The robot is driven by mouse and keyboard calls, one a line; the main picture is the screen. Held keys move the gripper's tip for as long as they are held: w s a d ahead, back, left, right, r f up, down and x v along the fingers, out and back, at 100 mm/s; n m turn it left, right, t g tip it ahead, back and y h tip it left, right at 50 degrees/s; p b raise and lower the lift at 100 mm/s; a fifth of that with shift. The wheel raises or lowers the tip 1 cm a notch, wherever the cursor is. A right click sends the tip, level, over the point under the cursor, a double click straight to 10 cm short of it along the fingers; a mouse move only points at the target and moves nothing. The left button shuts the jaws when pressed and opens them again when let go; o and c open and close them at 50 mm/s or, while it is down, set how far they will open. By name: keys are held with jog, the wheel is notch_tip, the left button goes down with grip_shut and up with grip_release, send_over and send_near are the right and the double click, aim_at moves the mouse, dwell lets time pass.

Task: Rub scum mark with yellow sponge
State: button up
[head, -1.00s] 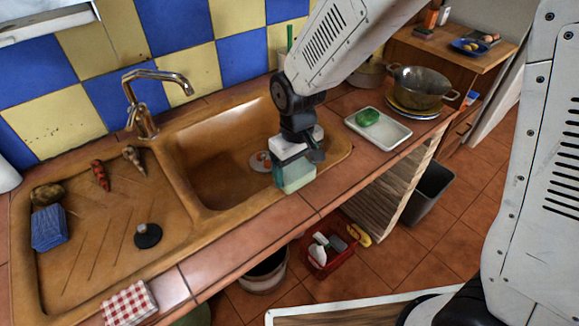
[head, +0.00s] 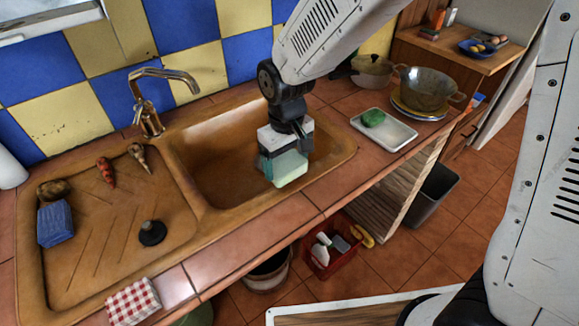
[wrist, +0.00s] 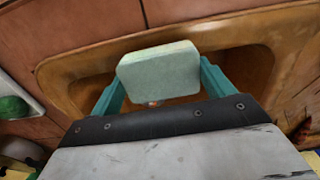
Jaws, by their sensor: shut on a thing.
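My gripper (head: 282,166) is shut on a pale mint-green sponge (head: 291,170), a block with rounded corners. I see no plainly yellow sponge. The gripper holds it over the front right part of the brown sink basin (head: 215,165), tilted in the head view. In the wrist view the sponge (wrist: 160,72) sits between the teal fingers, with the basin behind it. I cannot tell whether it touches the basin. No scum mark can be made out; my gripper and the sponge hide part of the basin floor.
The tap (head: 150,100) stands behind the basin. A white tray (head: 395,141) with a green item and a pot (head: 428,88) stand right of the basin.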

jog(key=shift+w+d+r, duration=0.2)
jog(key=shift+d+r, duration=0.25)
jog(key=shift+r, duration=2.5)
